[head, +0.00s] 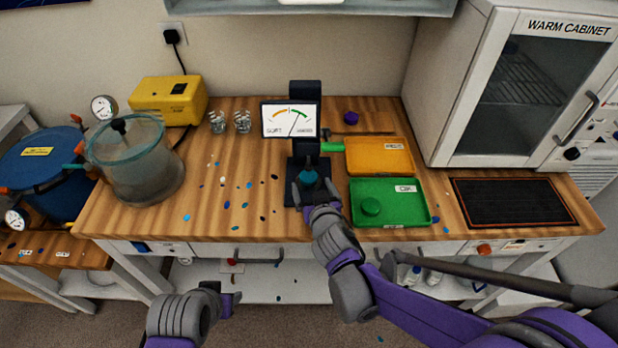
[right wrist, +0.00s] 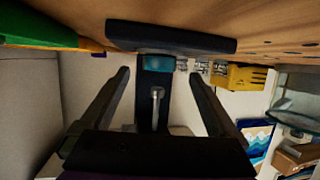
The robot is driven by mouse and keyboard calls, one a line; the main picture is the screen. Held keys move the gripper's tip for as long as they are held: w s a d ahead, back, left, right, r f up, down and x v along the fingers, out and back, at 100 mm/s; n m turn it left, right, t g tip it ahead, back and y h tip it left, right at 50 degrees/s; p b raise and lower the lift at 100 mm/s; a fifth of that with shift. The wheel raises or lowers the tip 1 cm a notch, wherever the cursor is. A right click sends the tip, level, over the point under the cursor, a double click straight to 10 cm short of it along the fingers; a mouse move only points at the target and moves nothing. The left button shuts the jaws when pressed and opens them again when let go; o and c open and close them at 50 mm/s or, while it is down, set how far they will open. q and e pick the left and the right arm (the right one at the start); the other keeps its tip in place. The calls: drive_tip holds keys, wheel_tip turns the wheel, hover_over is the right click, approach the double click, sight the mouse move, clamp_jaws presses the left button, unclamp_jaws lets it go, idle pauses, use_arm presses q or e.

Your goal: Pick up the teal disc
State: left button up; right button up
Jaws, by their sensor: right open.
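The teal disc (head: 309,179) sits on the dark base of the gauge stand (head: 291,169), in front of its dial. In the right wrist view the teal disc (right wrist: 160,62) shows between and beyond my fingertips, against the dark stand. My right gripper (head: 316,196) is open at the near side of the stand, and partly covers the base in the head view. In the right wrist view its two fingers (right wrist: 160,76) are spread wide with nothing between them. My left gripper (head: 236,298) is low in front of the bench, away from the disc; its jaw opening is unclear.
Right of the stand are an orange tray (head: 378,156) and a green tray (head: 411,212) holding a green disc (head: 370,206). A purple disc (head: 351,117) lies behind. A glass-lidded pot (head: 140,170) stands left, a warm cabinet (head: 510,90) right. Small chips litter the bench's left half.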

sight(309, 178)
drive_tip(key=x, duration=0.4)
drive_tip(key=shift+r, duration=0.1)
clamp_jaws()
idle(0.3)
drive_tip(key=shift+r, duration=0.1)
